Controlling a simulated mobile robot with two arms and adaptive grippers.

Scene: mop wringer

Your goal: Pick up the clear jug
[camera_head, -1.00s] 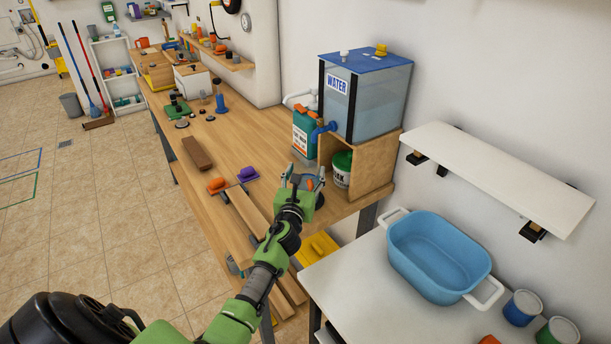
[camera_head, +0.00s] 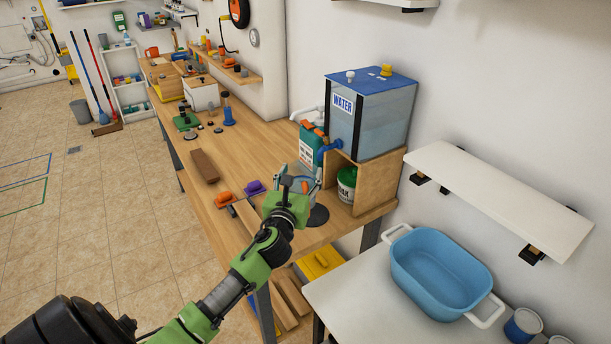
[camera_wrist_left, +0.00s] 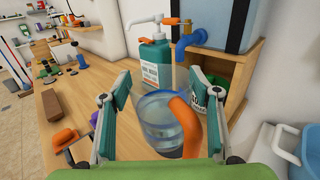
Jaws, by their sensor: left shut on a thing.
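The clear jug (camera_wrist_left: 158,112) with an orange handle (camera_wrist_left: 186,124) is between the fingers of my left gripper (camera_wrist_left: 160,100) in the left wrist view. The gripper is shut on it, and the handle faces my wrist. In the head view my left gripper (camera_head: 298,180) hides most of the jug. The jug is in front of the blue tap (camera_wrist_left: 190,42) of the water tank (camera_head: 370,112). I cannot tell whether the jug touches the bench. My right gripper is not in view.
A green soap bottle (camera_wrist_left: 152,68) stands close behind the jug. A white tub with a green lid (camera_head: 347,184) sits in the wooden stand (camera_head: 375,186). A dark disc (camera_head: 318,215) lies on the bench (camera_head: 245,150). A blue basin (camera_head: 440,270) stands at right.

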